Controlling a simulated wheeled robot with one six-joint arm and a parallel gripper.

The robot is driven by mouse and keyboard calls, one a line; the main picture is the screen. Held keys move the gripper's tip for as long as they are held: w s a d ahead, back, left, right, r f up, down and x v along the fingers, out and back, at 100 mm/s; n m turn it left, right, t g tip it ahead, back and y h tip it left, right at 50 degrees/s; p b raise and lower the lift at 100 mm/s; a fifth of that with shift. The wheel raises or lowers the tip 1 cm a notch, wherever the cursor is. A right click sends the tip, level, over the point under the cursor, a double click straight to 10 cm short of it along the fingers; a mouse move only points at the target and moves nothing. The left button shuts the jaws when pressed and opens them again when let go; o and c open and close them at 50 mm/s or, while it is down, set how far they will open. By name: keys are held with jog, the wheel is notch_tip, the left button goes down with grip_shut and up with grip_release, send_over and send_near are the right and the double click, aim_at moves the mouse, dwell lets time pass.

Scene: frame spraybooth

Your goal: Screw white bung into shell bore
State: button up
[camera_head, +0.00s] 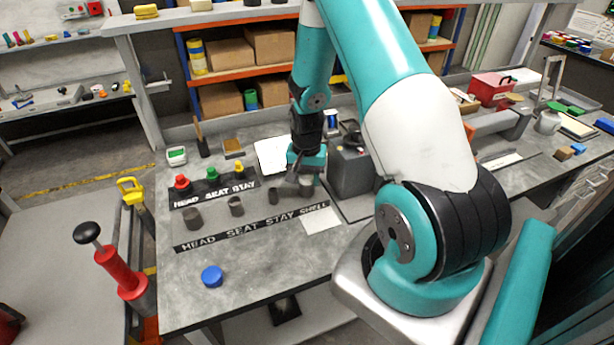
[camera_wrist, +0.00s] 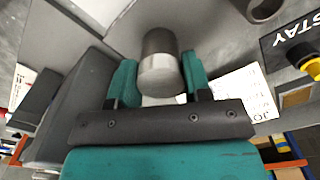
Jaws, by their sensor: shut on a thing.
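My gripper (camera_head: 306,170) points down at the back of the bench, over a grey shell cylinder (camera_head: 306,183) behind the SHELL end of the front label strip. In the wrist view, my gripper's teal fingers (camera_wrist: 160,80) are shut on both sides of a pale, round-faced piece, which I take to be the white bung (camera_wrist: 161,80). A darker grey cylinder, the shell (camera_wrist: 158,42), lies in line with it, touching or very close. The bore is hidden, so I cannot tell how deep the bung sits.
Grey cylinders stand along the strip (camera_head: 250,228) to the left. Red (camera_head: 182,182), green (camera_head: 212,173) and yellow (camera_head: 239,167) bungs stand behind them. A dark grey box (camera_head: 352,172) is close on my gripper's right. A blue cap (camera_head: 212,276) lies at front left.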

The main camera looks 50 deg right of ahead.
jog(key=shift+w, duration=0.1)
jog(key=o, duration=1)
jog(key=shift+c, duration=0.2)
